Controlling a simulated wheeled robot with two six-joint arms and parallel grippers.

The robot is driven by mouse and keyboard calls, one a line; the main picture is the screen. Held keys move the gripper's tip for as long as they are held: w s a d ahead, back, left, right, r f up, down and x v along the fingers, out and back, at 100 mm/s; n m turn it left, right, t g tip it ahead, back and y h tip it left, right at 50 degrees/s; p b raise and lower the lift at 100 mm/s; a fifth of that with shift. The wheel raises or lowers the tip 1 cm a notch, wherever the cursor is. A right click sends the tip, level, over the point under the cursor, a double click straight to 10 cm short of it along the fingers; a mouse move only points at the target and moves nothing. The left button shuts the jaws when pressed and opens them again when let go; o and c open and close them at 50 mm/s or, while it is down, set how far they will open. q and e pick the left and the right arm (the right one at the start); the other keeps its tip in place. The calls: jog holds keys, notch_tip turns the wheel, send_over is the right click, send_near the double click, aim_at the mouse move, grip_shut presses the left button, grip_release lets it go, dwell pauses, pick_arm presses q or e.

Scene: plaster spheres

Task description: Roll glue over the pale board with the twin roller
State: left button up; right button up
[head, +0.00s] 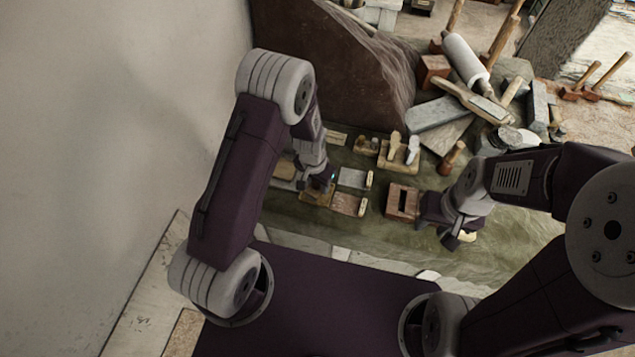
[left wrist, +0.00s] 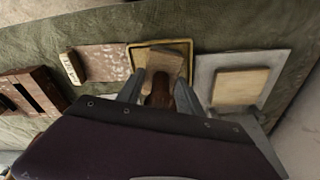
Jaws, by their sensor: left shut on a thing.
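My left gripper (head: 322,182) is shut on a brown handle (left wrist: 160,92), which shows between its fingers (left wrist: 161,88) in the left wrist view. The handle seems to belong to the twin roller; its rollers are not clearly visible. It is over a shallow yellow-rimmed tray (left wrist: 187,43), which also shows below the gripper in the head view (head: 318,199). The pale board (left wrist: 240,86) lies on a grey sheet (left wrist: 208,68) right of the tray in the left wrist view. In the head view, the pale board (head: 284,169) is partly behind my left arm. My right gripper (head: 453,239) is low at the right, its jaws unclear.
A reddish board (left wrist: 102,62) lies beside the tray, with a grey board (head: 353,178) behind it. A slotted wooden box (head: 402,201) stands further right. Wooden tools (head: 400,152) and a cluttered pile (head: 470,95) lie behind. The green cloth (head: 380,240) in front is mostly clear.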

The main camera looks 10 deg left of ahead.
pick_arm(q)
jog(key=shift+s+f, duration=0.1)
notch_tip(320, 180, up, 7)
jog(key=p, duration=0.5)
jog(key=shift+p, duration=0.4)
dwell(0.3)
